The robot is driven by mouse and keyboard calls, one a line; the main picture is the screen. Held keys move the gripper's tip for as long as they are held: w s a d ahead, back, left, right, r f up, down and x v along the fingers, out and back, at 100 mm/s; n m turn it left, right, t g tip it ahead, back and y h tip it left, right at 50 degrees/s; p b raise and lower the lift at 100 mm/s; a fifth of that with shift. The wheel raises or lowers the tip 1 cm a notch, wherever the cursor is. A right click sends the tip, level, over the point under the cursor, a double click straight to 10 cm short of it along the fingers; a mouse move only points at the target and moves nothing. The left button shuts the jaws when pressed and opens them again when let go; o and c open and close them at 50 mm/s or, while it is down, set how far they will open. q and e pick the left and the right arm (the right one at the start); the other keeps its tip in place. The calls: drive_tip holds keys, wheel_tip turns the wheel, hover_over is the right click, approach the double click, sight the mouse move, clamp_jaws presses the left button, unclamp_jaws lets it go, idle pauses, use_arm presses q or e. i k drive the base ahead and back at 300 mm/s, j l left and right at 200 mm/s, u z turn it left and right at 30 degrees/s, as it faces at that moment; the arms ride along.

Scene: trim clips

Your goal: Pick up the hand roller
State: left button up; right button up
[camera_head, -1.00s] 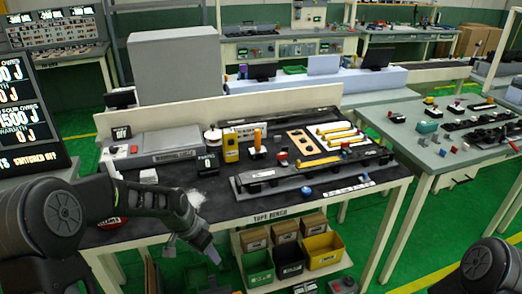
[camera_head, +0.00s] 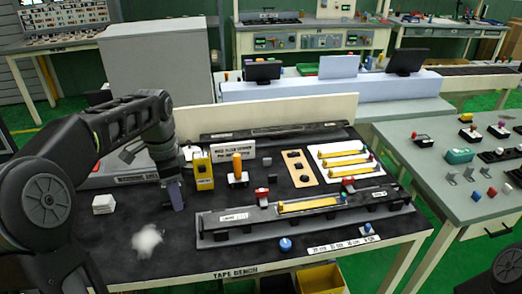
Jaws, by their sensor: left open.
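An upright orange-handled tool (camera_head: 237,165), which looks like the hand roller, stands on a small base towards the back middle of the dark tape bench (camera_head: 160,262). My left gripper (camera_head: 177,208) points down over the left part of the bench, left of the orange-handled tool and apart from it. Its jaws are open and hold nothing that I can see. Its fingertips are close to the bench top; the exact gap cannot be told. My right gripper is out of view.
A yellow block-like device (camera_head: 203,171) stands between my left gripper and the orange-handled tool. A long grey fixture (camera_head: 305,216) with a yellow strip lies at the front right. A white fluffy heap (camera_head: 147,240) and a white block (camera_head: 103,204) lie at the left.

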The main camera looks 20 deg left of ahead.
sight(238, 176)
drive_tip(key=i+l, duration=0.2)
drive_tip(key=i, duration=0.2)
drive_tip(key=i+l, duration=0.15)
drive_tip(key=i, duration=0.25)
